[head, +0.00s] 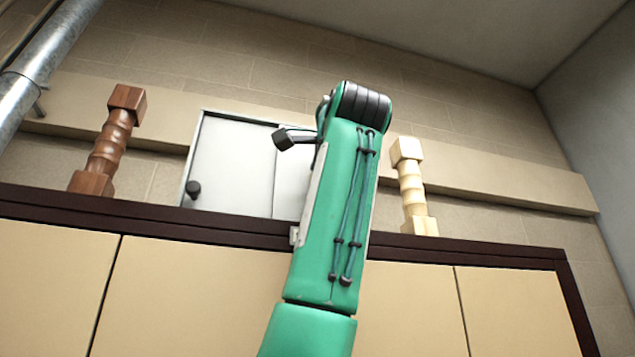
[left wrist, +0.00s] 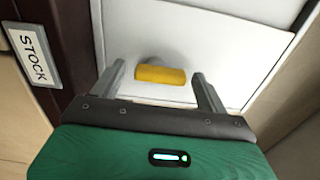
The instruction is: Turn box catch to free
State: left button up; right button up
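The box is a pale grey-white wall cabinet (head: 235,165) behind the dark ledge in the head view. Its pale face (left wrist: 215,30) fills the top of the left wrist view. The catch is a short yellow bar (left wrist: 160,75) on that face, lying crosswise in the left wrist view. My left gripper (left wrist: 158,75) is open, with one finger to each side of the catch and gaps showing at both ends. In the head view my green arm covers the catch, and the fingers cannot be made out clearly. My right gripper is not in view.
A dark ledge (head: 150,222) tops beige panels below the cabinet. A brown turned post (head: 108,150) stands left and a pale one (head: 411,185) right. A black knob (head: 193,188) is on the cabinet's left. A STOCK plate (left wrist: 33,57) sits on dark trim.

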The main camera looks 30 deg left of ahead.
pick_arm(q)
jog(key=shift+s+d+f, duration=0.1)
jog(key=shift+s+d, duration=0.1)
jog(key=shift+s, duration=0.05)
jog(key=b+v, duration=0.3)
jog(key=v, duration=1)
jog(key=shift+b, duration=0.4)
jog(key=shift+d, duration=0.1)
